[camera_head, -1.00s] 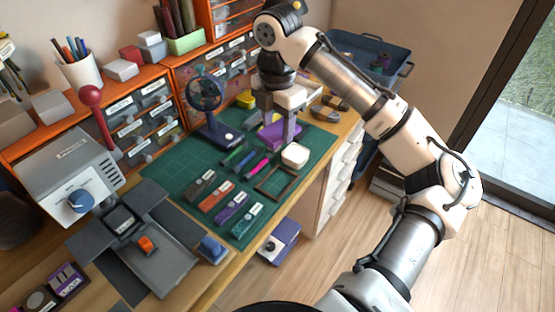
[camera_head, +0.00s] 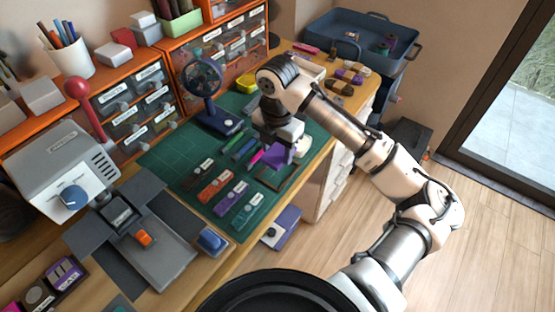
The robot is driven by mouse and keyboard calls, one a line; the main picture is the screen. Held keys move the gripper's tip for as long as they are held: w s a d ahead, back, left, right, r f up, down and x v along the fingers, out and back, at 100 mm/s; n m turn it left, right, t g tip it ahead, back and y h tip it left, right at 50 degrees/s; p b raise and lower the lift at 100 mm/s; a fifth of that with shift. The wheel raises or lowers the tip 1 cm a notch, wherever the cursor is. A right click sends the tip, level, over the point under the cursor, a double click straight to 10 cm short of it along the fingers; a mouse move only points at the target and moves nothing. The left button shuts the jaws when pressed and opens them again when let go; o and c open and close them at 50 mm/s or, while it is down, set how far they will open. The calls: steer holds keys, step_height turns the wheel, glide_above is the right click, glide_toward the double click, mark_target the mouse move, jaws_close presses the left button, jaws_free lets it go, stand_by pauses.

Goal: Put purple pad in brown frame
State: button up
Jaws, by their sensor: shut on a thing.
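The purple pad (camera_head: 278,156) is held in my gripper (camera_head: 280,146), tilted, above the green mat. My gripper is shut on it, pointing down; its wrist partly hides the fingers. The brown frame (camera_head: 289,181) is a thin, dark, open rectangle near the mat's right front edge. The pad is over or just behind the frame's far side in the head view and hides part of it. I cannot tell the height between them.
Colored pens (camera_head: 244,149) and labelled strips (camera_head: 232,197) lie left of the frame on the green mat (camera_head: 165,158). A dark blue fan (camera_head: 204,85) stands behind. The table edge is close in front.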

mark_target(277, 162)
steer(key=shift+f, duration=2.4)
steer(key=shift+f, duration=0.1)
steer(key=shift+f+b, duration=0.3)
steer(key=shift+f, duration=0.2)
steer(key=o, duration=1)
steer(key=shift+r, duration=0.1)
step_height(277, 162, up, 13)
steer(key=shift+r, duration=0.1)
